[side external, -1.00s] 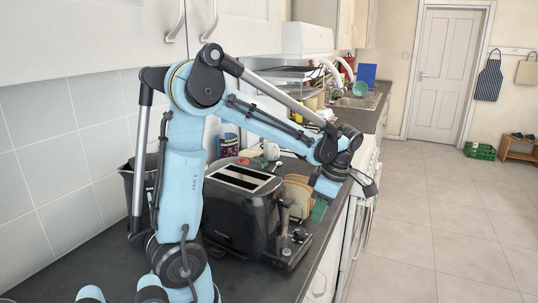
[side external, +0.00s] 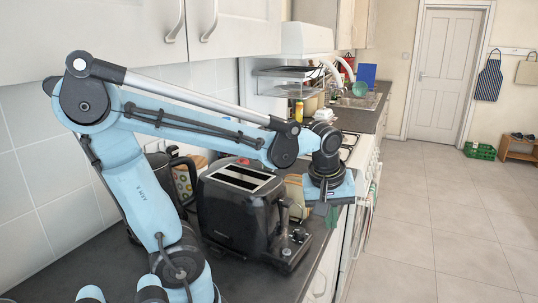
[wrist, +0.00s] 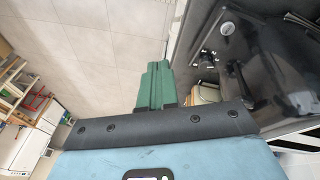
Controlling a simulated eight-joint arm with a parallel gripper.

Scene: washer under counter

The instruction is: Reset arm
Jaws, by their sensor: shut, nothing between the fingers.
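My gripper (side external: 332,216) points down just right of the black toaster, near the front edge of the counter. Its green fingers are together and hold nothing; they also show in the wrist view (wrist: 153,86), with floor tiles beyond them. In the side view my arm reaches from the left across the counter, its forearm nearly level above the toaster. The fingertips are partly small and dim in the side view.
The black toaster (side external: 238,211) stands on the dark counter (side external: 100,272); it also shows in the wrist view (wrist: 262,62). A patterned mug (side external: 183,180) stands behind it. Wall cupboards (side external: 110,30) hang above.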

